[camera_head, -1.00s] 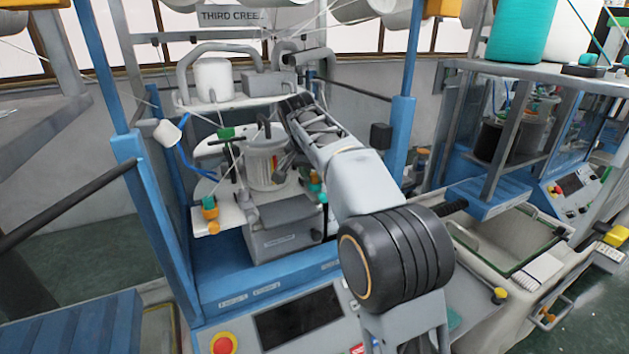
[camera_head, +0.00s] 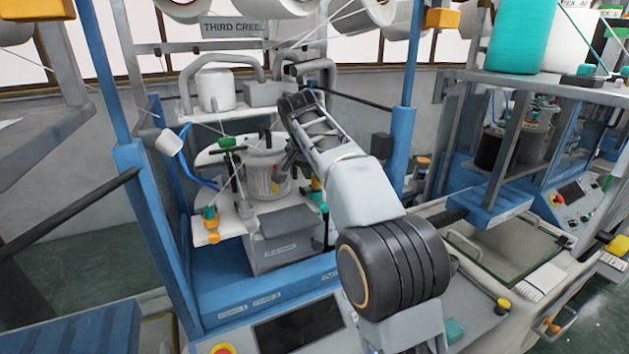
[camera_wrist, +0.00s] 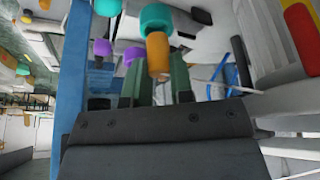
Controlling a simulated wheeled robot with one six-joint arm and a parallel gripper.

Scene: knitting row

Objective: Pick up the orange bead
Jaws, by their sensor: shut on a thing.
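The orange bead (camera_wrist: 158,56) is a small rounded cylinder in the wrist view, between the tips of the two dark green fingers of my gripper (camera_wrist: 158,68). My gripper is shut on it. A teal bead (camera_wrist: 157,18) sits right at the far end of the orange bead; I cannot tell whether they touch. In the head view my arm reaches into the knitting machine from the right. Its own wrist hides most of the gripper there, and I cannot make out the held bead for certain.
Purple beads (camera_wrist: 132,55) and a red piece (camera_wrist: 300,40) show in the wrist view. In the head view, a teal and orange stack (camera_head: 212,226) stands at the plate's left edge. A grey box (camera_head: 284,237) and a ribbed cylinder (camera_head: 266,176) are close by. Blue posts (camera_head: 402,135) flank the machine.

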